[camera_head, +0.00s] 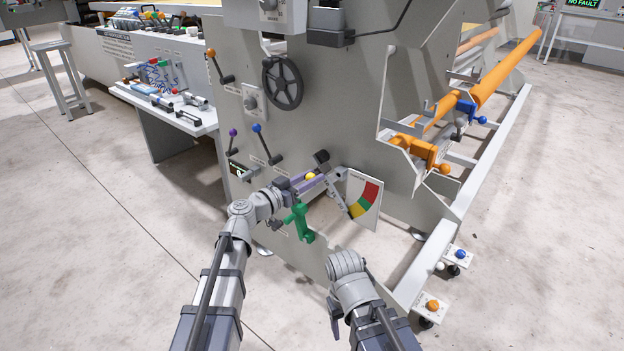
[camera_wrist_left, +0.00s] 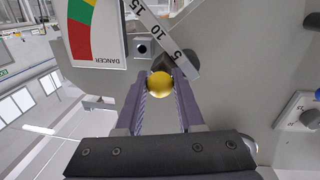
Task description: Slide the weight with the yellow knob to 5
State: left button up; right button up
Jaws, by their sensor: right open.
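The yellow knob (camera_head: 310,177) shows on the side of the machine, left of the coloured gauge. In the left wrist view the yellow knob (camera_wrist_left: 160,85) sits between the tips of my purple fingers, which meet both its sides. My left gripper (camera_head: 306,183) is shut on it. A white scale bar (camera_wrist_left: 167,37) marked 5, 10 and 15 runs behind the knob, with 5 nearest it. A dark round part is behind the knob at the 5 end; the weight's exact reading is hidden. My right gripper (camera_head: 335,312) is low, mostly hidden by its wrist, and away from the scale.
The gauge (camera_head: 367,197) with red, yellow and green bands is close right of the left gripper. A green handle (camera_head: 302,223) hangs just below it. Blue (camera_head: 257,128) and purple levers and a black handwheel (camera_head: 283,82) are above. Open floor lies to the left.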

pick_arm(q)
jog(key=o, duration=0.4)
jog(key=shift+w+a, duration=0.1)
jog(key=shift+w, duration=0.05)
jog(key=shift+o, duration=0.2)
jog(key=v, duration=0.7)
jog(key=shift+s+a, duration=0.2)
jog(key=shift+s, duration=0.15)
